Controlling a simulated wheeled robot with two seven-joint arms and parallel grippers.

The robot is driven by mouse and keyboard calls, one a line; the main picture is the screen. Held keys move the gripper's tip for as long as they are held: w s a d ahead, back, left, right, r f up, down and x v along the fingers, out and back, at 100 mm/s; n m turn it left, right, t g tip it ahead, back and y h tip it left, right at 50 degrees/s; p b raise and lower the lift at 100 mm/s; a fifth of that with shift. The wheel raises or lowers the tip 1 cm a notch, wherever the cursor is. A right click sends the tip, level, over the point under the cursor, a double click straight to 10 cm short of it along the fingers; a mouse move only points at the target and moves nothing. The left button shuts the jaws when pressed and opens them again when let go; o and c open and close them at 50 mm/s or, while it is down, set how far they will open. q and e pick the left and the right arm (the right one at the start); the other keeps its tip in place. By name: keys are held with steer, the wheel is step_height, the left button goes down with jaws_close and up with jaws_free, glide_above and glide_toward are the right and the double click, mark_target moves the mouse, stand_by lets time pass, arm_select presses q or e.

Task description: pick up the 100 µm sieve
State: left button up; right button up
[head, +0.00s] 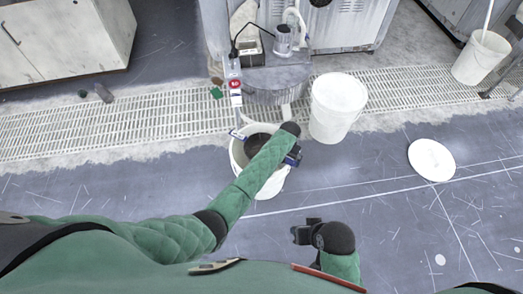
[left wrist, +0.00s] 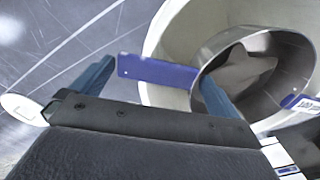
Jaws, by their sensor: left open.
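The sieve (left wrist: 236,68) is a round metal pan with a label reading 100 (left wrist: 305,104). It sits in the mouth of a white bucket (left wrist: 160,45); in the head view the sieve's dark inside (head: 257,143) shows in that bucket (head: 268,188), partly hidden by my left arm. A flat blue tab (left wrist: 150,70) stands out from the sieve's side. My left gripper (left wrist: 158,76) is open at the bucket, and the tab appears between its two blue fingers. It also shows in the head view (head: 293,156). My right gripper (head: 303,233) is over the floor, away from the sieve; its fingers are unclear.
Another white bucket (head: 335,120) stands just right of the sieve's bucket. A machine (head: 275,75) stands behind. A white round lid (head: 432,160) lies on the floor at right. A further bucket (head: 480,60) holds a stick. The floor at right is mostly clear.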

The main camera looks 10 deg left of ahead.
arm_select(q)
steer(key=shift+f, duration=0.3)
steer(key=shift+c, duration=0.2)
steer(key=c, duration=1)
steer(key=shift+r, duration=0.15)
